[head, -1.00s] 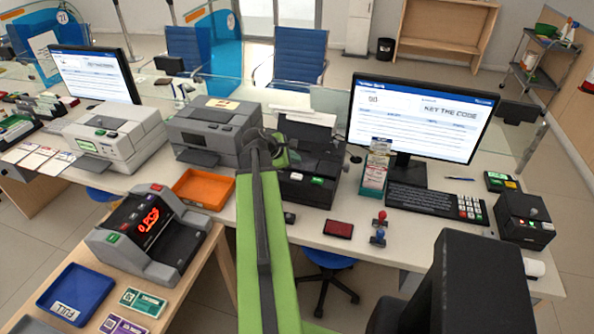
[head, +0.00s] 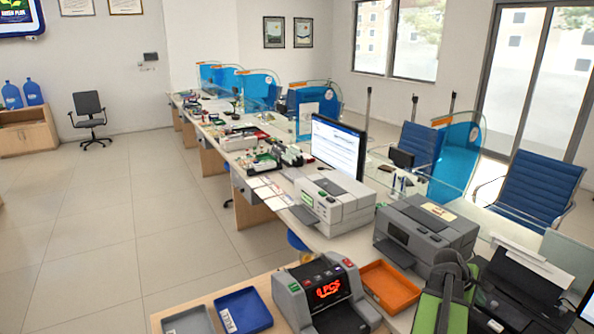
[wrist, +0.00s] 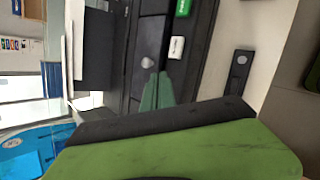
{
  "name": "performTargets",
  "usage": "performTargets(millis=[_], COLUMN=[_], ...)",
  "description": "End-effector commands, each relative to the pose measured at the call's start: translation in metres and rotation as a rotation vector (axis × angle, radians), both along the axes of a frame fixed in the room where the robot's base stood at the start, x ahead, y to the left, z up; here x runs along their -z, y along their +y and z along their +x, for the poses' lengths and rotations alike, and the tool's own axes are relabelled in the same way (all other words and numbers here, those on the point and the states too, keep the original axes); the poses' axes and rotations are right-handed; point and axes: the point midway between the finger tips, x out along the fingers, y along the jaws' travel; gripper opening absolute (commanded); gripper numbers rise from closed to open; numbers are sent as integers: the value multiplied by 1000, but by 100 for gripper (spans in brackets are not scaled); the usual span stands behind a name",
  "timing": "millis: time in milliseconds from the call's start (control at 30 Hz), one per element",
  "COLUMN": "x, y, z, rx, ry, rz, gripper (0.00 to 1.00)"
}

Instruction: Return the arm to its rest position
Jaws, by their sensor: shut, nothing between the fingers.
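My arm, green with a dark strip, rises at the lower right of the head view. My gripper (head: 455,264) is at its upper end, in front of the black machine (head: 525,290) on the counter. In the wrist view, my gripper's greenish fingertips (wrist: 157,90) are together with nothing between them. They show against the dark face of the black machine (wrist: 150,50), which has a green and a white button. The large green and black part across the bottom of that view is mine.
A grey printer (head: 430,235), orange tray (head: 390,287), white machine (head: 335,203) and bill counter (head: 325,293) stand near the arm. A blue tray (head: 243,310) lies at the front. Blue chairs (head: 535,188) stand behind the counter. The tiled floor (head: 120,230) at left is open.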

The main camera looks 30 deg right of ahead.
Motion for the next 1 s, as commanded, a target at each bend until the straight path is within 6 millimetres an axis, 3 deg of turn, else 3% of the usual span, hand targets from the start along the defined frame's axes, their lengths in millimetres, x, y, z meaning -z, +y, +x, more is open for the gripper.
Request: performTargets(millis=[33, 100, 200, 300, 433, 600, 733, 833, 900, 1000], x=[5, 14, 26, 36, 47, 57, 60, 61, 61, 61], y=[26, 68, 135, 209, 314, 459, 553, 599, 617, 627], z=[35, 82, 140, 189, 235, 264, 263, 257, 254, 252], rx=[-4, 10, 40, 75, 131, 218, 284, 321, 339, 350], ry=[-51, -132, -231, -311, -377, -399, -375, -353, -343, -337], rz=[23, 67, 142, 229, 351, 510, 600, 638, 654, 660], gripper=[0, 0, 0, 0, 0, 0, 0, 0, 0, 0])
